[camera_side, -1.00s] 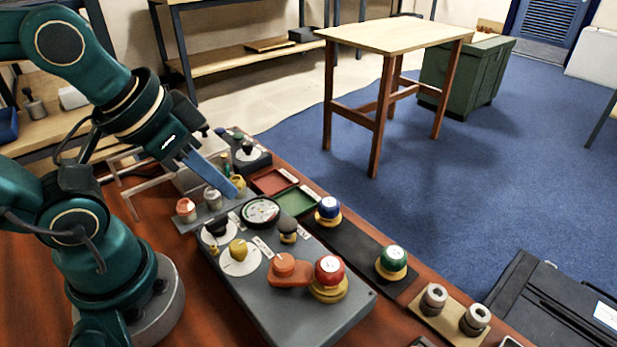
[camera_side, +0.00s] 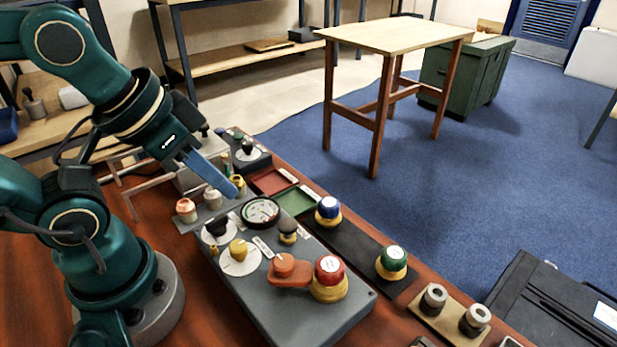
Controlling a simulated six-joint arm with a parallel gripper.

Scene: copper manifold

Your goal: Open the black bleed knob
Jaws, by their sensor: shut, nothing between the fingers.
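A grey manifold block (camera_side: 285,318) lies on the brown bench. On its left end a black knob (camera_side: 217,226) sits on a white round dial. Another small knob with a black top and a yellowish base (camera_side: 288,229) stands right of the round gauge (camera_side: 261,211). I cannot tell from the picture which black knob is the bleed knob. My gripper (camera_side: 237,194) has blue fingers slanting down to the right. They are shut and empty, with the tips above the far left end of the block, apart from both black knobs. The fingers partly hide what lies behind them.
A yellow knob (camera_side: 239,249), an orange lever (camera_side: 288,270) and a red-topped knob (camera_side: 329,269) stand on the block. Blue-capped (camera_side: 329,208) and green-capped (camera_side: 392,260) knobs stand behind it. Red (camera_side: 273,180) and green (camera_side: 296,201) trays lie beyond.

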